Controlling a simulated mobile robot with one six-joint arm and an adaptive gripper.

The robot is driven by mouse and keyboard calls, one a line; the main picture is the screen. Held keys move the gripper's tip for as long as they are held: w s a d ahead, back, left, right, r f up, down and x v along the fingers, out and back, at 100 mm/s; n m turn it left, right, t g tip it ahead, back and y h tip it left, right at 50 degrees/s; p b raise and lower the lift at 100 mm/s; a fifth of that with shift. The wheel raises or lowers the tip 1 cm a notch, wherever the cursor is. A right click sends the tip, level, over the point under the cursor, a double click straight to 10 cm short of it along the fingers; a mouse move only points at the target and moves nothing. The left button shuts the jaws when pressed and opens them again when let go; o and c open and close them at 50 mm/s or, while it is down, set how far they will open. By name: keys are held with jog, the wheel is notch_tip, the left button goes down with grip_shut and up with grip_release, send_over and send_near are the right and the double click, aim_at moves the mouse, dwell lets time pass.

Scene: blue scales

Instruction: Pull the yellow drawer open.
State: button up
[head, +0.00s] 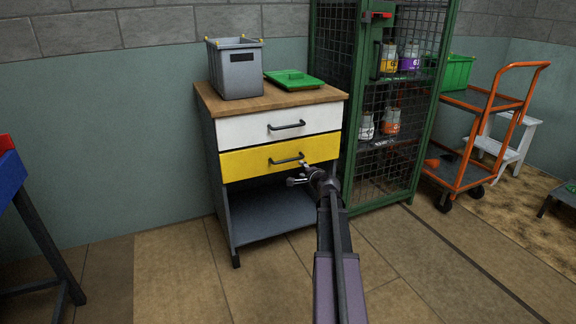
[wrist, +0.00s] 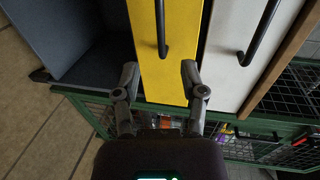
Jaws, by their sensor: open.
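The yellow drawer (head: 245,164) sits below a white drawer in a cabinet with a wooden top. Its front looks flush with the white one. Its dark bar handle (head: 287,160) runs across the front. My gripper (head: 298,173) is open and empty, just in front of the drawer near the handle's right end. In the wrist view, which is turned sideways, the yellow front (wrist: 178,75) and its handle (wrist: 161,35) show beyond and between the spread fingers (wrist: 160,72). The handle does not appear to be between the fingertips; the exact gap is unclear.
The white drawer (head: 255,129) has a similar handle. A grey bin (head: 237,75) and green lid (head: 293,79) stand on top. An open shelf (head: 262,215) lies below. A green mesh cage (head: 350,190) stands close at right, an orange cart (head: 462,175) beyond it.

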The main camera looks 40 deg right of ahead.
aim_at(288, 160)
jog(key=shift+w, duration=0.1)
jog(key=b+x, duration=0.2)
jog(key=x, duration=1.1)
jog(key=shift+w+f+b, duration=0.1)
jog(key=shift+w+b, duration=0.2)
jog(key=shift+b, duration=0.1)
grip_shut()
